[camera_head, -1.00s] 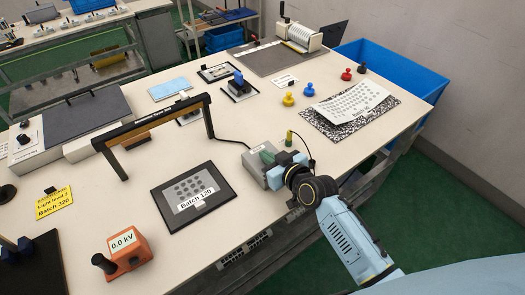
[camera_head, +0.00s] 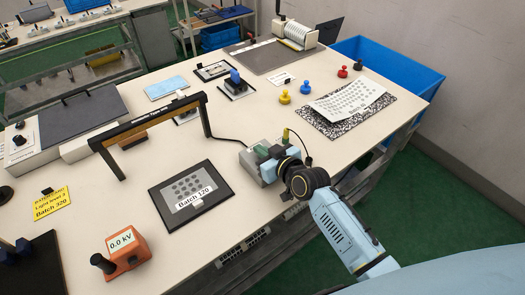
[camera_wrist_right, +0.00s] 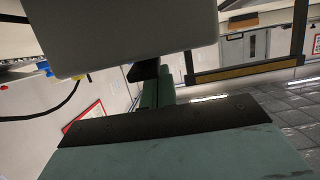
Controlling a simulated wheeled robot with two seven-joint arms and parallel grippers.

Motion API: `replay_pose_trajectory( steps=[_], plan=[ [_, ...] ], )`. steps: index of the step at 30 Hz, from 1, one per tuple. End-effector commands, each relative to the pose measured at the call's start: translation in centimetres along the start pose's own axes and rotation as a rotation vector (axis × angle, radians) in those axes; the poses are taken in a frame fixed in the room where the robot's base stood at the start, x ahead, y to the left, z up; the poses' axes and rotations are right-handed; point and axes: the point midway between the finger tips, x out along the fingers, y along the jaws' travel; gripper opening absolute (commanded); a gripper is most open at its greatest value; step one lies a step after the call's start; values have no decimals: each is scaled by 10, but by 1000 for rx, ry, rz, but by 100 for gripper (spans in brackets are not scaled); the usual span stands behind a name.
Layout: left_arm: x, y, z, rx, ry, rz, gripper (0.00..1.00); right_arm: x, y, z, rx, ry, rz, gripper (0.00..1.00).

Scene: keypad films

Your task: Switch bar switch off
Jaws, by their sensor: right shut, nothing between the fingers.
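The dark bar (camera_head: 150,121) stands on an arch over the bench, and a black cable runs from it to a grey box (camera_head: 248,166) near the bench's right edge. My right gripper (camera_head: 264,153) is at this box, shut with nothing held. Its green fingers cover part of the box's top. My left gripper is out of view.
A black frame labelled Batch 120 (camera_head: 172,216) lies in front of the arch. An orange 0.0 kV meter (camera_head: 128,250) stands at the front left. Yellow (camera_head: 285,98) and blue-handled tools, a speckled mat (camera_head: 325,124) and a blue bin (camera_head: 415,82) are farther back.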

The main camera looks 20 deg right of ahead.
Motion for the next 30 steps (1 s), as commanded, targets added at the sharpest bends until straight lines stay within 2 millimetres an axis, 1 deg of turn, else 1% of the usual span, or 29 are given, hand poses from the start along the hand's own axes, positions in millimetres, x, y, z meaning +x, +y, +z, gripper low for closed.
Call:
replay_pose_trajectory(
  steps=[5,14,16,24,27,30],
  plan=[
    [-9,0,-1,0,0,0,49,-2,0,-9,0,0,0,0],
    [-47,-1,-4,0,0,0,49,-8,0,-46,-2,1,1,0],
    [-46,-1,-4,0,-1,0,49,-23,0,-42,-2,-2,1,0],
    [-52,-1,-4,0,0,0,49,-76,-1,-48,-2,-1,0,0],
    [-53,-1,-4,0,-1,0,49,-90,0,-50,-1,-2,0,0],
    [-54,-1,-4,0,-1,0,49,-99,0,-52,0,-2,1,0]
  ],
)
